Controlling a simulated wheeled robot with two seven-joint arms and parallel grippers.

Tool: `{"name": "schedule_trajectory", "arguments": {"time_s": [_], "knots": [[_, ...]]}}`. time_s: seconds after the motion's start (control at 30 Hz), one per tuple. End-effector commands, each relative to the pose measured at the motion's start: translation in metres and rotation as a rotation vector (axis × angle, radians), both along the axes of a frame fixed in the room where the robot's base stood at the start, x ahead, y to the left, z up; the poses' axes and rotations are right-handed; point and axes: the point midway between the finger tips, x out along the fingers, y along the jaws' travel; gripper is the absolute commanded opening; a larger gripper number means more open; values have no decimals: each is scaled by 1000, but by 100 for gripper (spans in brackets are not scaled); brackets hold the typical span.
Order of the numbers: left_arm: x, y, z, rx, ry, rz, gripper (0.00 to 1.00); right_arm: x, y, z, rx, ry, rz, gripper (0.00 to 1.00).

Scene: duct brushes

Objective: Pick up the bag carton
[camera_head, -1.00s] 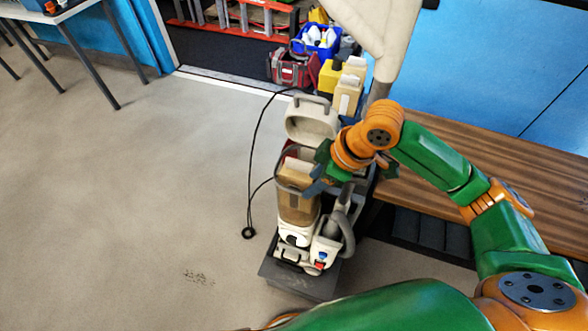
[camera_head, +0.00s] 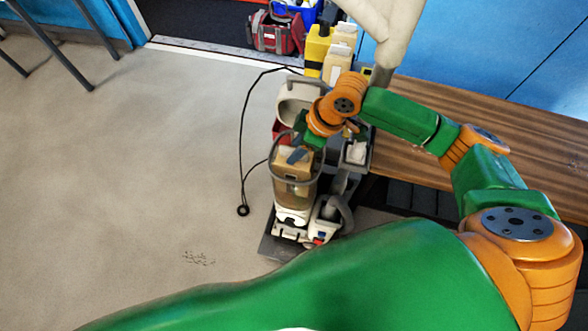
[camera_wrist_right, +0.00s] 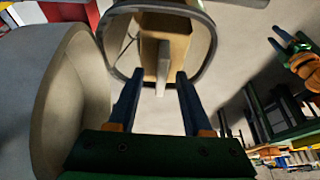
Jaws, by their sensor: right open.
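A tan carton (camera_head: 292,163) stands inside the clear bin (camera_head: 296,192) of an upright machine. In the right wrist view the carton (camera_wrist_right: 163,40) shows within the bin's rim, with a pale strip down its near side. My right gripper (camera_head: 297,155) is over the bin's mouth. In the wrist view its two blue fingers (camera_wrist_right: 155,82) are apart and empty, pointing at the carton, which lies beyond the tips. The carton's lower part is partly hidden. At the right of the wrist view, an orange and green hand (camera_wrist_right: 290,48), apparently my left gripper, is small; its jaw state is unclear.
A rounded beige lid (camera_head: 296,98) stands open close beside my right gripper. A wooden bench (camera_head: 430,110) is at the right. A black cord (camera_head: 241,165) lies on the otherwise open floor at left.

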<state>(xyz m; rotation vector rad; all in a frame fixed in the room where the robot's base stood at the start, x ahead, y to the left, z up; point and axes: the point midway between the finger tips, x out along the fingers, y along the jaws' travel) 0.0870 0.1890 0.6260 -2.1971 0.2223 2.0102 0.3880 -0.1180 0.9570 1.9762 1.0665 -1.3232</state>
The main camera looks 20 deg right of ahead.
Motion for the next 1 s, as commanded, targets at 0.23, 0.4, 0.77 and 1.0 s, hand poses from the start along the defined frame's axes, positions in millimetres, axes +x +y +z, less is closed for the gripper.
{"name": "schedule_trajectory", "arguments": {"time_s": [0.23,0.4,0.77,1.0], "knots": [[1,0,0,0,-1,0,44,0,0,0,1,1,0,0],[1,0,0,0,-2,0,44,0,0,0,1,1,0,0],[1,0,0,1,-2,0,44,0,0,0,1,1,0,0],[1,0,0,1,-2,0,44,0,0,0,1,1,0,0]]}}
